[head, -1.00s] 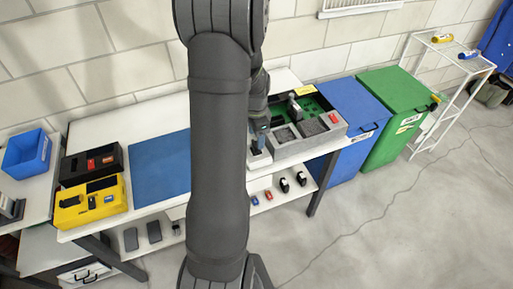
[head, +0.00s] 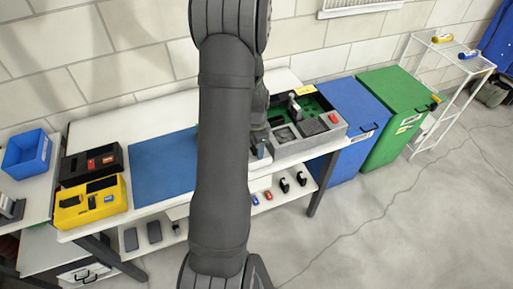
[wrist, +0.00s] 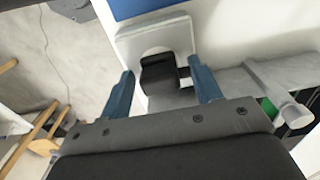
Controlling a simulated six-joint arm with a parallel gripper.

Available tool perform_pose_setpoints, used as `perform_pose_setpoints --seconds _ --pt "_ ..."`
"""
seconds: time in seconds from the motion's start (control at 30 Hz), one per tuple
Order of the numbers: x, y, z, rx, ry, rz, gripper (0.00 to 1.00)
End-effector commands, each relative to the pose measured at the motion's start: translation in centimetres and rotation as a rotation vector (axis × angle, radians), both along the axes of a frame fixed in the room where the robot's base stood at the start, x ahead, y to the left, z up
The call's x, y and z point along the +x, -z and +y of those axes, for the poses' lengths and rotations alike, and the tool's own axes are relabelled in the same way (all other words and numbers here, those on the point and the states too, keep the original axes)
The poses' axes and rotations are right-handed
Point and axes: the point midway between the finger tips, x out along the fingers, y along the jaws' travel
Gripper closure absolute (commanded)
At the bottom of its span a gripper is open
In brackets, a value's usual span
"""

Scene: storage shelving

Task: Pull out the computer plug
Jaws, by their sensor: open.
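A black plug (wrist: 158,74) sits at a light grey socket plate (wrist: 133,43) in the wrist view. My gripper (wrist: 161,66) is open, with one blue finger on each side of the plug. A gap shows between each finger and the plug, and the jaws are not closed on it. In the head view my arm hides most of the gripper and the plug. Only part of a light grey block (head: 263,161) shows beside the arm there.
A grey lever-like handle (wrist: 280,97) lies right of the gripper in the wrist view. A grey tray of parts (head: 290,150) stands on the table beside the arm. The blue mat (head: 160,165) is bare. Yellow (head: 90,202) and black boxes stand at the left.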

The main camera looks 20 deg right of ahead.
Motion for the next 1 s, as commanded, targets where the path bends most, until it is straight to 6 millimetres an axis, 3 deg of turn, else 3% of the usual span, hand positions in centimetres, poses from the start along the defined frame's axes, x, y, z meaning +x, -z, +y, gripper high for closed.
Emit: perform_pose_setpoints --seconds 0.57,0.87,1.0 --pt "0.01 -0.02 0.0 0.0 0.0 0.0 0.42" --pt "0.01 -0.02 -0.01 0.0 0.0 0.0 0.99" --pt "0.02 -0.16 -0.01 0.0 0.0 -0.001 1.0"
